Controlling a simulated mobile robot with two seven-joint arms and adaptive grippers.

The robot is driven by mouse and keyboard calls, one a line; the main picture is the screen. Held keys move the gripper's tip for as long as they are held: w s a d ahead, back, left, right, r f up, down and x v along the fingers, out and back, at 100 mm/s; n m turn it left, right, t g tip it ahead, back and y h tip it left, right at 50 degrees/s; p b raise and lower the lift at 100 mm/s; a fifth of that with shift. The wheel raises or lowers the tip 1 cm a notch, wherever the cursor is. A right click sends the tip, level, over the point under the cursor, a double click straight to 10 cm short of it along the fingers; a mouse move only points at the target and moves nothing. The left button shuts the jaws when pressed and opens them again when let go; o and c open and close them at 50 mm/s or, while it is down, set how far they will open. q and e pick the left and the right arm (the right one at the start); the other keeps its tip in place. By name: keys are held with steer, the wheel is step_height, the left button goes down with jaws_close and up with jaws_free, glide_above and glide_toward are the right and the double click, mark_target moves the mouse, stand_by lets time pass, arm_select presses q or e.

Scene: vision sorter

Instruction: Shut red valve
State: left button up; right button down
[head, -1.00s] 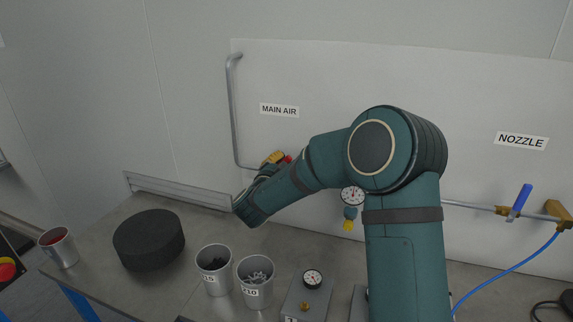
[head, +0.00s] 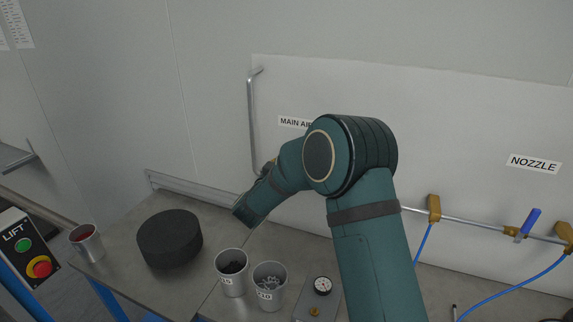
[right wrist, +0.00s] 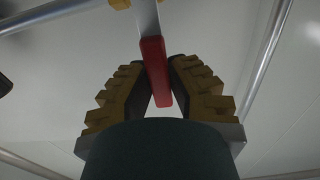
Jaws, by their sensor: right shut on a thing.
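The red valve handle (right wrist: 154,72) shows in the right wrist view as a red sleeve on a flat metal lever, which runs up to a brass-coloured part at the top edge. My right gripper (right wrist: 158,85) has its two yellow-and-black fingers closed in on either side of the handle, which lies between them. The handle and valve are hidden there behind my arm. My left gripper is not in view.
A bent metal pipe (head: 252,125) runs down the wall panel. A blue-handled valve (head: 529,221) sits under the NOZZLE label (head: 534,164). On the bench stand a black round block (head: 170,240), metal cups (head: 231,274) and a gauge box (head: 317,300). A LIFT panel (head: 28,250) is at left.

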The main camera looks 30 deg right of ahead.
steer(key=shift+w, duration=0.1)
stand_by(0.5)
steer(key=c, duration=0.9)
jaws_free()
steer(key=v, duration=1.2)
